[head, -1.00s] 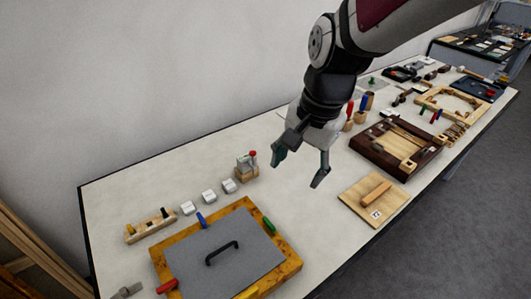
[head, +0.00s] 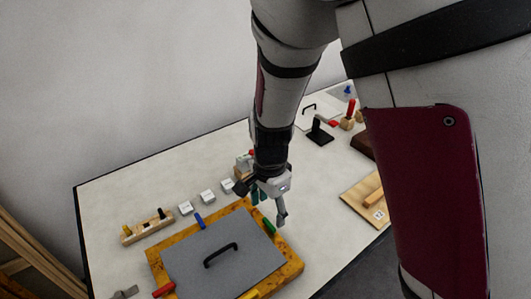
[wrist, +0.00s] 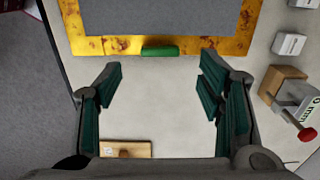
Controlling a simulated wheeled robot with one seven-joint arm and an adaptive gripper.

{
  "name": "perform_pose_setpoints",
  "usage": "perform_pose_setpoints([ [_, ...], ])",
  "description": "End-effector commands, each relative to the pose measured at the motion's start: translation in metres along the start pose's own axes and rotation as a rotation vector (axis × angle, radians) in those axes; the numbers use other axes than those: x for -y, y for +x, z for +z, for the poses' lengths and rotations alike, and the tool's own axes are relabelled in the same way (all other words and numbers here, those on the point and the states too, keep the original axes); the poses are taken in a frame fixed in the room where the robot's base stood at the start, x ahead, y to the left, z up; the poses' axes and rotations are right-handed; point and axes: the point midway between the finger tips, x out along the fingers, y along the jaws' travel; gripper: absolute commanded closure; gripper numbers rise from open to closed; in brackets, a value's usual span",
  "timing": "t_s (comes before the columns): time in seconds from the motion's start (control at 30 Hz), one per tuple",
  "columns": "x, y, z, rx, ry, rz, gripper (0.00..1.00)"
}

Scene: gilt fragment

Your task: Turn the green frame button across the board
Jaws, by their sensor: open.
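The green frame button (head: 269,226) sits on the right side of the yellow-brown frame (head: 291,268), around a grey board (head: 222,260) with a black handle. In the wrist view the green button (wrist: 160,51) lies lengthwise along the frame's edge, ahead of and between my fingers. My gripper (head: 267,207) is open and empty, just beyond the frame's right side near the green button. In the wrist view my open gripper (wrist: 158,92) has bare table between its fingers. Blue (head: 199,221), red (head: 164,290) and yellow (head: 249,294) buttons sit on the other sides.
A wooden block with a red-tipped clamp (wrist: 292,98) stands to the right in the wrist view. White blocks (head: 207,196) and a pegged wooden rack (head: 148,226) stand behind the frame. A wooden board (head: 365,197) lies to the right. Table between frame and board is clear.

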Motion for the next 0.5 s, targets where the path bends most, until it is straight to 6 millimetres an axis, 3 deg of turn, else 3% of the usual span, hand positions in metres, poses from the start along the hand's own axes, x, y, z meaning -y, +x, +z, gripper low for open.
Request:
perform_pose_setpoints([
  [0.2, 0.0, 0.039, -0.001, 0.001, 0.001, 0.003, 0.38],
  [0.5, -0.001, 0.059, 0.0, 0.0, 0.0, 0.001, 0.38],
])
